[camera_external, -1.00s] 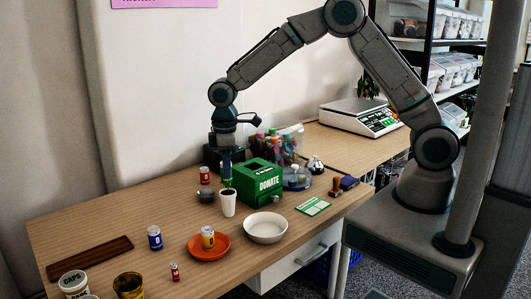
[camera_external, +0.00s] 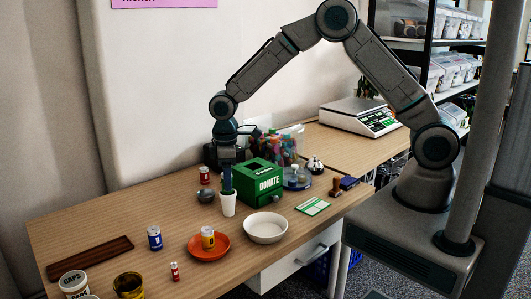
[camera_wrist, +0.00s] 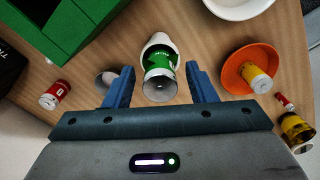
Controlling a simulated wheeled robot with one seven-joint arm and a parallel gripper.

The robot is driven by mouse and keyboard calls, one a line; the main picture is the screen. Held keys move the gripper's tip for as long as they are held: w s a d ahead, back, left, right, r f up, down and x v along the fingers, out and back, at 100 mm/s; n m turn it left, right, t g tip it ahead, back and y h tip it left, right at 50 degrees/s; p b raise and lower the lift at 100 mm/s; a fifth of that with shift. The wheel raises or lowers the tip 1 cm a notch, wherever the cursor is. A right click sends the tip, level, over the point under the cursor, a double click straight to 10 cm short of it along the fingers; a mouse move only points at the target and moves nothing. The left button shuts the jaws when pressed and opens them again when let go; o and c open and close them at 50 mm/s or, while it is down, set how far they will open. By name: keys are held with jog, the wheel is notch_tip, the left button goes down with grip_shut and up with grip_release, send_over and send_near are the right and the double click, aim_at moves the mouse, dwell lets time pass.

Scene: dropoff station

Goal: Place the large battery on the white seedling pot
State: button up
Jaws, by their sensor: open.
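The white seedling pot (camera_external: 228,207) stands on the table in front of the green donation box. In the wrist view the pot (camera_wrist: 158,40) shows at top centre, with the green large battery (camera_wrist: 158,60) at its mouth, its grey metal end toward the camera. The battery seems to stand in or on the pot; how deep is hidden. My gripper (camera_wrist: 160,68) is open, with one blue finger on each side of the battery and visible gaps between. In the external view my gripper (camera_external: 228,187) points down at the pot's rim and hides most of the battery.
The green donation box (camera_external: 262,182) stands close behind the pot. A white bowl (camera_external: 265,228) and an orange plate (camera_external: 208,253) with a yellow battery (camera_external: 208,238) are in front. A blue battery (camera_external: 155,238) and a red battery (camera_external: 205,175) stand left.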

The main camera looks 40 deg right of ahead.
notch_tip(320, 180, up, 12)
jog(key=shift+r+b, duration=0.15)
jog(key=shift+b, duration=0.2)
jog(key=s+d+r+m+t, duration=0.1)
jog(key=s+d+r+m, duration=0.25)
jog(key=d, duration=0.65)
jog(key=s+d+r+m+t, duration=0.15)
jog(key=s+d+r, duration=0.25)
jog(key=d, duration=0.6)
jog(key=s+d+f+m, duration=0.1)
jog(key=s+d+m, duration=0.5)
jog(key=s+d, duration=0.5)
jog(key=shift+s+d+f, duration=0.2)
jog(key=shift+s+f, duration=0.05)
jog(key=shift+s, duration=0.9)
